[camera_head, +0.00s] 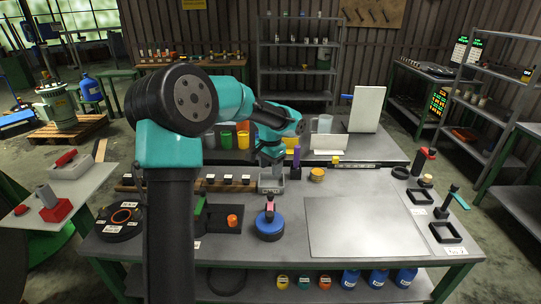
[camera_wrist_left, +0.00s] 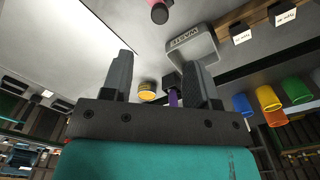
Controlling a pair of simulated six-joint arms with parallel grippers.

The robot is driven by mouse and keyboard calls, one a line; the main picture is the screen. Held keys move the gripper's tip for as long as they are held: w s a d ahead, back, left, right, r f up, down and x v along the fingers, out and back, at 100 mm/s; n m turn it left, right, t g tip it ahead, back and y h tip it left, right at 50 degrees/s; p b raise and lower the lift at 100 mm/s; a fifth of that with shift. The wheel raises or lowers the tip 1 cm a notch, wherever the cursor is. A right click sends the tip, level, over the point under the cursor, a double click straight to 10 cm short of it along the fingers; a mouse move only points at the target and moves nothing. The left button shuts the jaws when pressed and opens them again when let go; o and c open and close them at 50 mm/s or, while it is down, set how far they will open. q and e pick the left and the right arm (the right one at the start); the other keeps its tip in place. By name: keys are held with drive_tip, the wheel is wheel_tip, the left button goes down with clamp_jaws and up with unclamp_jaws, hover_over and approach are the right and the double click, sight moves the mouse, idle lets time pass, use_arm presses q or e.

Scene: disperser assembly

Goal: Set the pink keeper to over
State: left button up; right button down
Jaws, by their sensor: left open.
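The pink keeper (camera_head: 270,206) stands upright on a round blue base (camera_head: 270,228) near the front of the table. Its pink end (camera_wrist_left: 159,12) also shows at the top edge of the left wrist view. My left gripper (camera_head: 271,166) is above the back of the table, behind the keeper and apart from it. In the left wrist view my left gripper (camera_wrist_left: 160,75) has its two fingers wide apart with nothing held between them. A small tray marked WASTE (camera_wrist_left: 192,45) lies beyond the fingers. I cannot make out a marking that reads "over". My right gripper is not in view.
A purple upright piece (camera_head: 296,163) and a yellow round piece (camera_head: 317,174) stand near my left gripper. A black tray with an orange piece (camera_head: 232,221) is left of the blue base. A large pale plate (camera_head: 365,226) lies flat and bare on the right.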

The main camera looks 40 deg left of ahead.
use_arm(q)
drive_tip(key=shift+r, duration=2.25)
